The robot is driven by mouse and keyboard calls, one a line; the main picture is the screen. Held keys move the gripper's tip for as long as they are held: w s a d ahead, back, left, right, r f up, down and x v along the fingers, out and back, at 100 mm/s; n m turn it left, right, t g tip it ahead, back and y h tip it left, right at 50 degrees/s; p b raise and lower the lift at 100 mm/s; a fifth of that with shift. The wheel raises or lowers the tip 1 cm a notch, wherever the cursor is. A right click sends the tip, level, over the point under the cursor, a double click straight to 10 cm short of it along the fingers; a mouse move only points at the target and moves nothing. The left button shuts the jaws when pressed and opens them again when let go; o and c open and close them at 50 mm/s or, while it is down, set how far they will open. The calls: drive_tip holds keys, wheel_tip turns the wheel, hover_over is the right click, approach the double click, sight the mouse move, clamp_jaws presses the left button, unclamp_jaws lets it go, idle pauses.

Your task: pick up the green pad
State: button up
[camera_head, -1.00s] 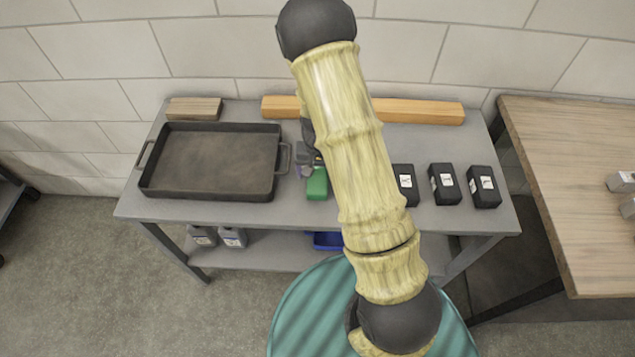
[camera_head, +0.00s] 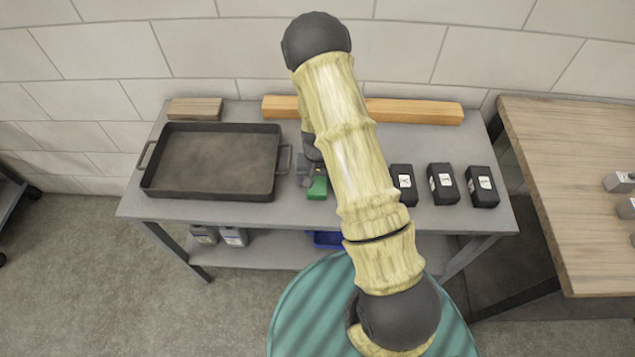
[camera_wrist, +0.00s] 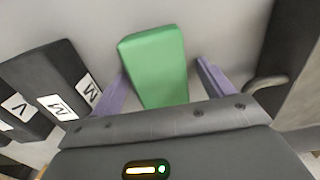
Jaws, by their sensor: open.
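The green pad (camera_head: 318,187) lies on the grey bench top, just right of the dark tray's handle in the head view. In the wrist view the green pad (camera_wrist: 157,66) is a green block between my two purple fingers, its lower end hidden by the gripper body. My gripper (camera_wrist: 163,82) is open, with one finger on each side of the pad and a visible gap at each side. In the head view my gripper (camera_head: 311,178) is at the pad, partly hidden by my arm.
A dark tray (camera_head: 146,186) stands left of the pad, its handle close to one finger. Several black boxes (camera_head: 442,184) with white labels stand to the right. A long wooden beam (camera_head: 415,111) and a short wooden block (camera_head: 195,109) lie along the back.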

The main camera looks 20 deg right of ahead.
sight(317, 180)
drive_tip(key=c, duration=1.1)
drive_tip(key=shift+c, duration=0.2)
drive_tip(key=shift+r, duration=0.1)
wheel_tip(317, 180, up, 10)
drive_tip(key=shift+f+b, duration=0.1)
drive_tip(key=shift+b, duration=0.45)
